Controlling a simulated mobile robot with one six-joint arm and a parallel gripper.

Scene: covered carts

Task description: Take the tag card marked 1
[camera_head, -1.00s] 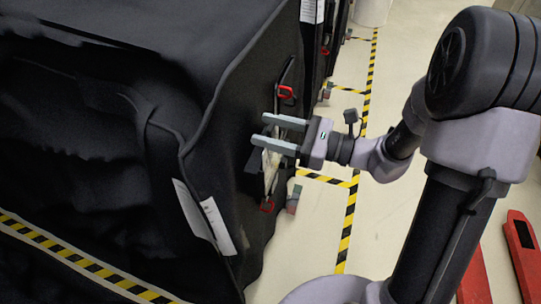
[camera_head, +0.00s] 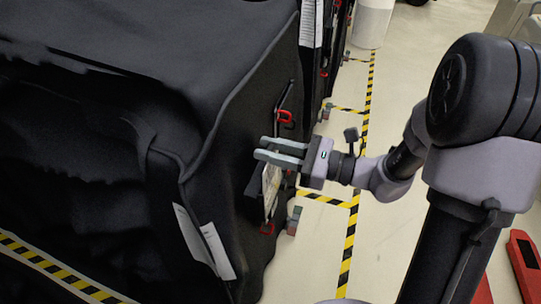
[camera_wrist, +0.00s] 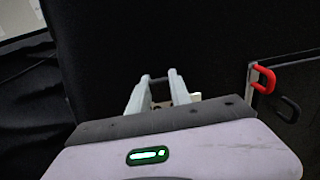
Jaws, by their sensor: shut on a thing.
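A pale tag card (camera_head: 271,186) hangs at the end face of the near black-covered cart (camera_head: 240,125), just below my gripper's fingers. Its mark cannot be read. My gripper (camera_head: 268,149) reaches left to the cart's face, with two grey fingers close together. In the wrist view, my gripper (camera_wrist: 158,79) has a thin dark piece between its fingertips, which seems to be the card's top part. A small pale edge (camera_wrist: 195,97) shows beside the right finger. The fingers hide much of the card there.
Red clips (camera_head: 286,117) sit on the cart's face above and below the card; one red clip (camera_wrist: 265,80) is right of the fingers. White sheets (camera_head: 217,250) hang on the cover. More covered carts (camera_head: 318,60) stand behind.

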